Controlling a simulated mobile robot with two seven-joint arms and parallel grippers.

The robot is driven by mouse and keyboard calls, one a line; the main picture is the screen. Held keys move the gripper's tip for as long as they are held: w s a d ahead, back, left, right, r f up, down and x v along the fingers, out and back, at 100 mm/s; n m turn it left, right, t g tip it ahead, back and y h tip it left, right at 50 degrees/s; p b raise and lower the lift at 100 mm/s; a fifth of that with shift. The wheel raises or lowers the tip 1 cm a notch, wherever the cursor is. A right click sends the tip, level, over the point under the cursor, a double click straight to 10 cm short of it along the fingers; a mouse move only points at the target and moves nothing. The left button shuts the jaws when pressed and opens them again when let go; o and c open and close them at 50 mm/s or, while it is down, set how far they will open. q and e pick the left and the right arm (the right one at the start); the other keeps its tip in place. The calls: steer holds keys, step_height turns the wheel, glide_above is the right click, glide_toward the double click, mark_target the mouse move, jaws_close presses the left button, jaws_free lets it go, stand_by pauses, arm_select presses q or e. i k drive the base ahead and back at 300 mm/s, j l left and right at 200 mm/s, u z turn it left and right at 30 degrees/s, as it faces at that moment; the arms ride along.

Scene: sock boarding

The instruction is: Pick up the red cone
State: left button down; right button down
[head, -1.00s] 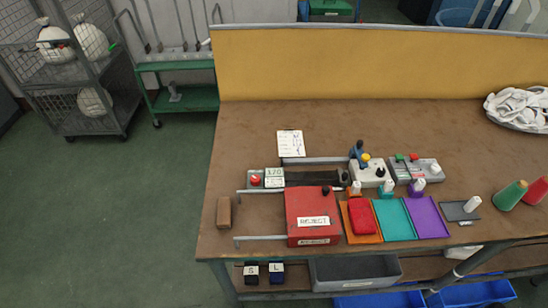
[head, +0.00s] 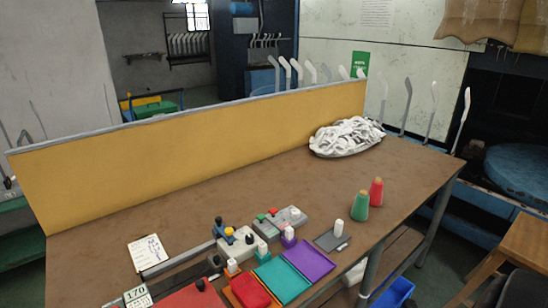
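The red cone (head: 376,191) stands upright on the brown table near its right front edge, in the head view. It is a thread cone with a pale tip. A green cone (head: 361,206) stands close beside it, to the left and a little nearer. Neither of my grippers shows in the head view.
The brown table (head: 400,165) has free room behind the cones. A basket of white socks (head: 346,137) sits at the back, by the yellow panel (head: 200,150). A grey pad (head: 325,243), purple tray (head: 308,258) and teal tray (head: 281,280) lie left of the cones. A wooden stool (head: 520,250) stands right.

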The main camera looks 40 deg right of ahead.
mark_target(375, 193)
steer(key=z, duration=1.8)
